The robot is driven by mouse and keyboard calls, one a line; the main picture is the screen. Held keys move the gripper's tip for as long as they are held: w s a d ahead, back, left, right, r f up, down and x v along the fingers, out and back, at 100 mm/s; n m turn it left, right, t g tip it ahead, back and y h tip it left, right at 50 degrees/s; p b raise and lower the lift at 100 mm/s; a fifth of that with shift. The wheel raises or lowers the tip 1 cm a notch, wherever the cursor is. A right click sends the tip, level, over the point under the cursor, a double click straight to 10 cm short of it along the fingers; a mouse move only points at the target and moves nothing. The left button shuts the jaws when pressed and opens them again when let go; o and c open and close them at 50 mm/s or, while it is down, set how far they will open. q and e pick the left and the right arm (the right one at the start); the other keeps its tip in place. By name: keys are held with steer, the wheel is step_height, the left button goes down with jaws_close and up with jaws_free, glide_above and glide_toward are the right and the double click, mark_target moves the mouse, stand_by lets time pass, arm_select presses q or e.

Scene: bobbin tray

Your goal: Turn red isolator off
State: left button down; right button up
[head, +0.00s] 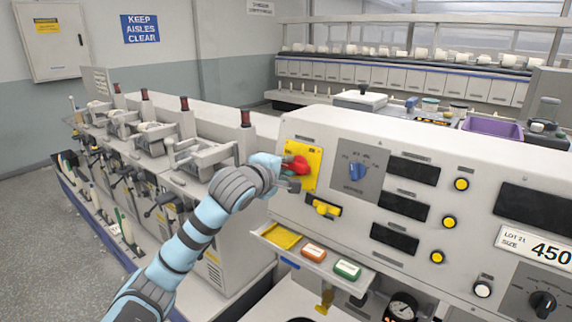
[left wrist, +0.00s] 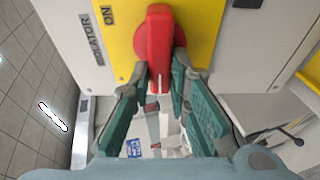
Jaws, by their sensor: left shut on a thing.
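The red isolator handle (head: 298,165) sits on a yellow plate (head: 315,158) at the left end of the pale control panel. It also shows in the left wrist view (left wrist: 159,42), on a round red base, with its long side running up and down the picture. An ON label (left wrist: 107,15) is on the plate to its left. My left gripper (head: 285,173) is shut on the handle, with one fingertip on each side of it in the left wrist view (left wrist: 163,76). The gripper partly hides the handle in the head view. My right gripper is not in view.
A blue rotary switch (head: 357,171) is right of the yellow plate. A small shelf (head: 290,252) with coloured blocks juts out under the panel. Winding machines (head: 150,150) stand close on the left.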

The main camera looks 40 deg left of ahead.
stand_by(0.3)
arm_select(q)
steer(key=c, duration=1.5)
jaws_free()
steer(key=v, duration=0.7)
steer(key=shift+s, duration=0.25)
steer(key=shift+w, duration=0.15)
